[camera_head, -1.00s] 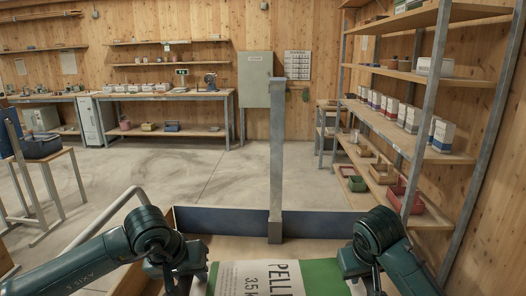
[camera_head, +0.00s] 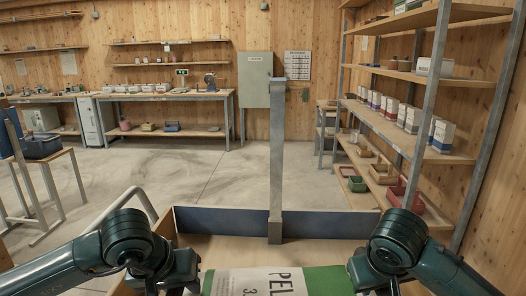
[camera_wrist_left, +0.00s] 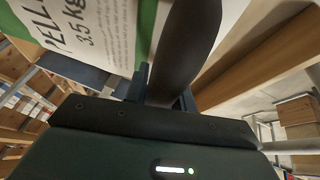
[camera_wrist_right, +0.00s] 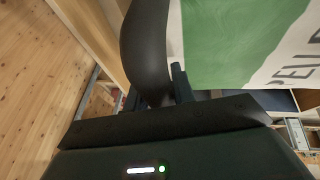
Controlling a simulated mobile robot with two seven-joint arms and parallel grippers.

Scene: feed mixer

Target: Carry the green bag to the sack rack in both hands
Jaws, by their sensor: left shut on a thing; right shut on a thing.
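The green bag (camera_head: 328,281) has a white label with black lettering and lies at the bottom edge of the head view, its lower part cut off. My left gripper (camera_head: 178,284) is at the bag's left side and my right gripper (camera_head: 374,284) at its right side. Both are shut on the bag, though the fingertips are largely hidden. The bag's white and green face shows in the left wrist view (camera_wrist_left: 115,30), close beside the dark finger. Its green part shows in the right wrist view (camera_wrist_right: 225,40). I cannot tell which structure is the sack rack.
A dark low panel (camera_head: 330,224) with an upright metal post (camera_head: 276,160) stands just ahead of the bag. A tall shelf unit (camera_head: 430,105) with boxes and bins stands close on the right. A workbench (camera_head: 165,97) lines the back wall. Open concrete floor (camera_head: 160,172) lies between.

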